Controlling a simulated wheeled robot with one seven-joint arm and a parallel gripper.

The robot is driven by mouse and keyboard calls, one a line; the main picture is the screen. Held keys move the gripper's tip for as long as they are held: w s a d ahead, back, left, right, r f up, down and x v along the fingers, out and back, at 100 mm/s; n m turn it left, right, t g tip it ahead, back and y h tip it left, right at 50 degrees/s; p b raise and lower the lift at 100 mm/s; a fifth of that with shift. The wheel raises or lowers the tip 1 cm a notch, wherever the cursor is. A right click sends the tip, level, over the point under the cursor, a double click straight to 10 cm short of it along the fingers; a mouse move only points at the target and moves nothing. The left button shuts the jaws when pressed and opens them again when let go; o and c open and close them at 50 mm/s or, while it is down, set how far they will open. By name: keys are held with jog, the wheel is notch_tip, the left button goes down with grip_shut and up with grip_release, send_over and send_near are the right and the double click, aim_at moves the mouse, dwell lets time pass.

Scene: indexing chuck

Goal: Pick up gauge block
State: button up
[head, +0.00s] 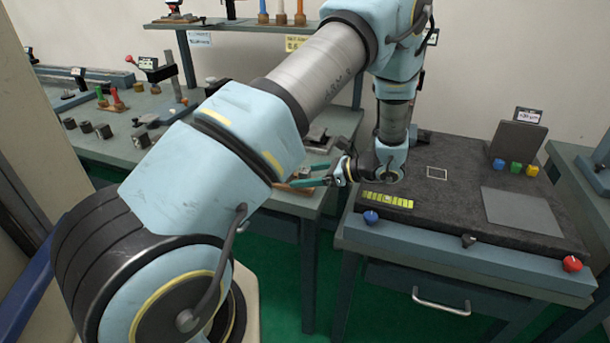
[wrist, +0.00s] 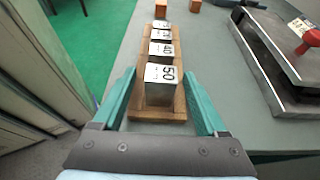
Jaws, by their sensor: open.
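Several metal gauge blocks with white number labels stand in a row in a wooden holder (wrist: 160,114). The nearest gauge block (wrist: 161,92), labelled 50, is the largest; one labelled 40 (wrist: 162,50) is behind it. In the wrist view my gripper (wrist: 157,78) is open, with a teal finger on each side of the 50 block. Gaps show between the fingers and the block, though the depth is hard to judge. In the head view my gripper (head: 308,182) is over the right end of the left workbench, and the blocks there are mostly hidden by my arm.
A steel fixture with a red knob (wrist: 312,38) lies right of the holder. Small wooden pieces (wrist: 195,4) are beyond it. A dark granite-like surface plate (head: 455,205) with a grey pad, coloured knobs and a yellow-green strip is on the right table. Green floor lies between the benches.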

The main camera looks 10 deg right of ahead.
jog(key=shift+c, duration=0.2)
grip_shut()
dwell(0.3)
